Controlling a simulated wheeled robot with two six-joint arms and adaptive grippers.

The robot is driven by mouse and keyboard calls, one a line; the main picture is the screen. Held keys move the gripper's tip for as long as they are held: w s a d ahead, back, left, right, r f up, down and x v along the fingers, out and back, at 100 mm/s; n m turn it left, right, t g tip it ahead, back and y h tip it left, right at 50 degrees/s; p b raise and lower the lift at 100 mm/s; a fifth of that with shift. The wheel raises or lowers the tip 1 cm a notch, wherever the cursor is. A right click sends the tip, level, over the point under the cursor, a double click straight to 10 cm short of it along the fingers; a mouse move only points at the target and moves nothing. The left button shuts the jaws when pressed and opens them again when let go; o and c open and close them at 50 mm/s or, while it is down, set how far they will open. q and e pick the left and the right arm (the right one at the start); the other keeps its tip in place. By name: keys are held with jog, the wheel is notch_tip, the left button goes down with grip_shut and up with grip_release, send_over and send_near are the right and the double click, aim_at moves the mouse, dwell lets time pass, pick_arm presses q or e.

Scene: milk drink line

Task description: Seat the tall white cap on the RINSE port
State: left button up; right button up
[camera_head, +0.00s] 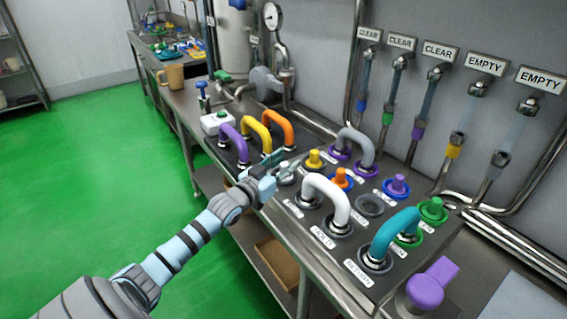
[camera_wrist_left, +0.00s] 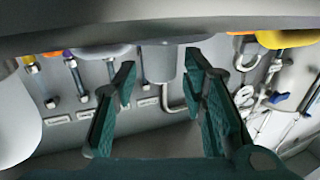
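My left gripper (camera_head: 272,175) reaches in over the near edge of the black port panel (camera_head: 300,240). In the left wrist view its two dark green fingers (camera_wrist_left: 160,95) stand apart. A grey cylinder (camera_wrist_left: 165,65) shows between and beyond them, and I cannot tell whether it is the tall white cap. In the head view a pale piece (camera_head: 287,170) stands by the fingertips, partly hidden, and may be the cap. An uncovered dark ring port (camera_head: 369,205) lies on the panel. My right gripper is out of view.
A white U-pipe (camera_head: 325,190) and a teal U-pipe (camera_head: 395,232) rise near the gripper. Orange (camera_head: 341,178), yellow (camera_head: 314,158) and purple (camera_head: 397,185) caps stand close by. Purple, yellow and orange (camera_head: 279,125) arches are at left. A purple piece (camera_head: 428,287) is at lower right.

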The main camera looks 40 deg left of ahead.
pick_arm(q)
notch_tip(320, 180, up, 10)
dwell(0.6)
dwell(0.4)
